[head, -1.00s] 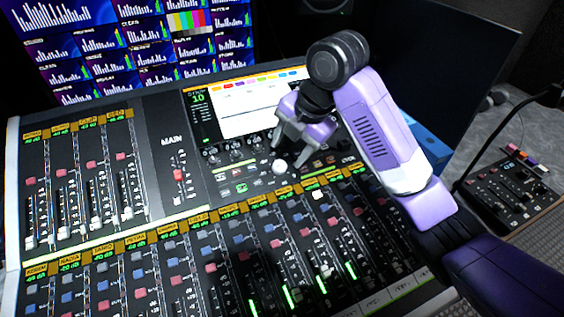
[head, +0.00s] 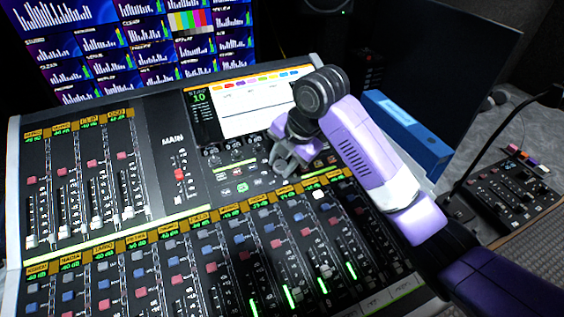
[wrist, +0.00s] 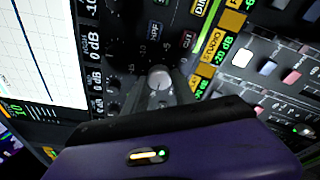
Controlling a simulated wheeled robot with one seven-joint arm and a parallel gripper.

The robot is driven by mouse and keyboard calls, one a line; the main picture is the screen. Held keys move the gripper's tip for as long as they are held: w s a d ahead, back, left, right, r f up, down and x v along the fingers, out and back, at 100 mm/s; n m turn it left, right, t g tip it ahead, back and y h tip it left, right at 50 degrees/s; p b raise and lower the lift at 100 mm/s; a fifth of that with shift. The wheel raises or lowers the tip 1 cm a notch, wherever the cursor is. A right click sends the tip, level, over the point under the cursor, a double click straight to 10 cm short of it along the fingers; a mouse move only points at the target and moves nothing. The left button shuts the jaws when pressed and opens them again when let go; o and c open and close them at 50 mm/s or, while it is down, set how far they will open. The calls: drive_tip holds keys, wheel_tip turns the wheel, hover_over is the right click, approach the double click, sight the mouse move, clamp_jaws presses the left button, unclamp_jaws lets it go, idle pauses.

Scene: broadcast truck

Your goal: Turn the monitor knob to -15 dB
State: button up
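A round pale knob (wrist: 160,77), which I take to be the monitor knob, stands on the mixing console's dark panel in the wrist view. My gripper (wrist: 160,92) reaches toward it, with one finger on each side of the knob. The fingers look apart; I cannot tell whether they touch it. In the head view my gripper (head: 284,166) is low over the console just below the screen, and hides the knob.
The console's lit touchscreen (head: 250,108) is just behind my gripper. Fader rows (head: 200,265) fill the console front. A blue box (head: 412,135) lies to the right, before a dark monitor (head: 450,70). A small control panel (head: 500,195) stands at far right.

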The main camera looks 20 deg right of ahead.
clamp_jaws()
drive_tip(key=shift+r, duration=0.1)
drive_tip(key=m+p, duration=0.3)
drive_tip(key=shift+s+r+m+t, duration=0.1)
drive_tip(key=shift+m+t, duration=0.3)
drive_tip(key=m+p, duration=0.3)
drive_tip(key=m, duration=0.1)
drive_tip(key=shift+m+t+p, duration=0.3)
drive_tip(key=shift+t+p, duration=0.05)
drive_tip(key=shift+t, duration=0.05)
drive_tip(key=m+t+p, duration=0.1)
drive_tip(key=m+p, duration=0.3)
drive_tip(key=m, duration=0.1)
drive_tip(key=shift+f+m+t+h+p, duration=0.15)
drive_tip(key=shift+m+h+p, duration=0.1)
drive_tip(key=shift+m+p, duration=0.75)
drive_tip(key=shift+f+m+t+h+p, duration=0.2)
drive_tip(key=shift+m+p, duration=0.4)
drive_tip(key=shift+m, duration=0.7)
drive_tip(key=shift+r, duration=0.1)
